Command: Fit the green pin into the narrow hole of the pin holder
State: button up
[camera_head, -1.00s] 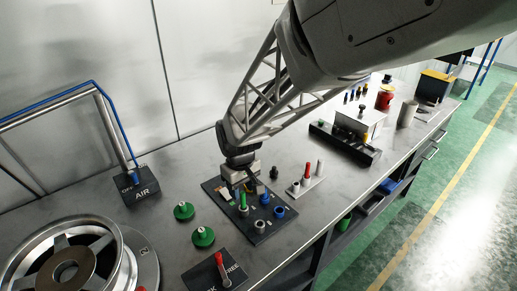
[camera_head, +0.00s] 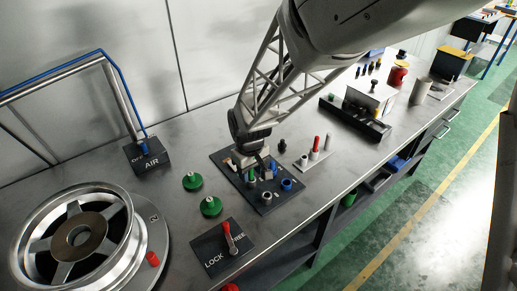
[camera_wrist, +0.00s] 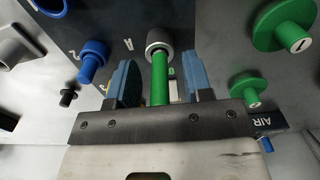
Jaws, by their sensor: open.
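The green pin (camera_head: 252,176) stands upright on the black labelled board (camera_head: 283,201). In the wrist view the green pin (camera_wrist: 160,80) lines up with a grey collar (camera_wrist: 158,41) and appears to stand in it; how deep it sits is hidden. My gripper (camera_wrist: 163,85) is open, with one blue finger on each side of the pin. Gaps show between the pin and both fingers. In the head view my gripper (camera_head: 250,163) is low over the board and partly hides it. I cannot tell which hole is the narrow one.
A blue peg (camera_wrist: 93,58) stands beside the gripper. A blue ring (camera_head: 286,184) and grey ring (camera_head: 266,198) sit on the board. A plate with a red pin (camera_head: 316,143) is to the right. Green knobs (camera_head: 211,206) and a red-handled lever (camera_head: 229,238) are in front.

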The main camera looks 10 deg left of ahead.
grip_shut()
dwell(0.3)
jog(key=shift+r, duration=0.2)
jog(key=shift+r, duration=1.45)
jog(key=shift+s+d+r, duration=0.1)
jog(key=shift+s+r, duration=0.1)
jog(key=shift+s, duration=0.05)
jog(key=s+d+r, duration=0.1)
jog(key=s+d, duration=0.6)
jog(key=s, duration=0.6)
jog(key=shift+s+d+r, duration=0.2)
jog(key=shift+s, duration=0.05)
